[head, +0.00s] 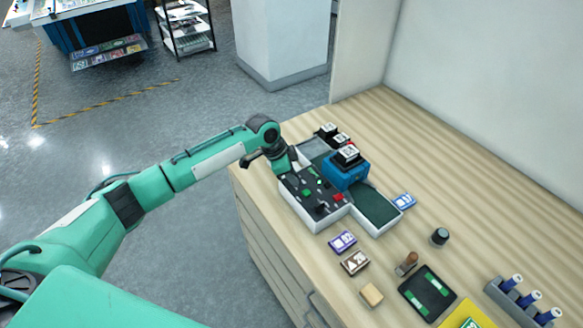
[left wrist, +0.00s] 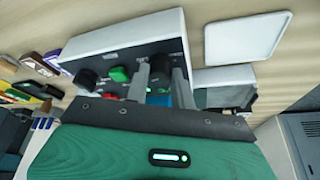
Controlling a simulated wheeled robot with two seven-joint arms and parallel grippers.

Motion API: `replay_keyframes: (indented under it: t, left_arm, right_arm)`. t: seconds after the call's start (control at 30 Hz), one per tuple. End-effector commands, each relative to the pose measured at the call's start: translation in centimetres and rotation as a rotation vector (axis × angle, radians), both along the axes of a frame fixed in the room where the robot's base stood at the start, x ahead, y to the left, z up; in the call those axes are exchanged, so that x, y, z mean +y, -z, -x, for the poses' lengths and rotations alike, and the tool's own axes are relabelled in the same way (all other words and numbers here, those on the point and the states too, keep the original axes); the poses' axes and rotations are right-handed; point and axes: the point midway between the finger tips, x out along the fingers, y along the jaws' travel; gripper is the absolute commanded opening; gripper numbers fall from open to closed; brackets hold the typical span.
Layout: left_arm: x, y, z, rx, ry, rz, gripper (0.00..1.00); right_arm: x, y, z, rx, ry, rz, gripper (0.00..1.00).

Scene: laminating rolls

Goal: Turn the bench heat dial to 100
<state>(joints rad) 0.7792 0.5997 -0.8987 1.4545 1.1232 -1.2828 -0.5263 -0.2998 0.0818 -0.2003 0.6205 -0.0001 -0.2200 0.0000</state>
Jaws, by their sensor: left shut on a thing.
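The black control panel (head: 300,199) is the sloped face of a white-sided machine on the bench. My left gripper (head: 291,173) reaches down onto the panel's far-left end. In the left wrist view its two grey fingers (left wrist: 160,86) are shut on a dark dial (left wrist: 160,70), taken as the heat dial. Its scale and pointer cannot be read. My right gripper is not in view.
A blue unit (head: 343,175) stands behind the panel, with a dark green bed (head: 377,208) beside it. Small packs (head: 342,242), a black cylinder (head: 440,236), a wooden block (head: 371,295), a black mat (head: 412,292) and a bottle rack (head: 497,291) lie nearer.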

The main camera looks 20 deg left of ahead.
Motion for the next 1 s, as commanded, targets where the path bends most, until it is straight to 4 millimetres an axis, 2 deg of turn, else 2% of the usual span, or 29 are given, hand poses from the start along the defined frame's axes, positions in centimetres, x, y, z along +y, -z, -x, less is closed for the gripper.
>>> replay_keyframes:
  t: [0.03, 0.5, 0.73, 1.0]
  left_arm:
    - [-0.1, -0.6, 0.1, 0.001, -0.045, 0.001, 0.02]
    - [-0.4, -0.6, 0.4, 0.0, -0.468, 0.002, 0.02]
    - [-0.5, -0.4, 0.4, 0.0, -0.611, 0.001, 0.02]
    - [-0.5, -0.2, 0.4, -0.002, -0.699, 0.0, 0.02]
  right_arm:
    - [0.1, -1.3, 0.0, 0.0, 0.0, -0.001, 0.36]
    - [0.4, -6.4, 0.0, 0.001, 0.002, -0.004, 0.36]
    - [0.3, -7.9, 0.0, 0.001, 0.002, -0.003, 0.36]
    - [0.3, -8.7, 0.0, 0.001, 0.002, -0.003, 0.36]
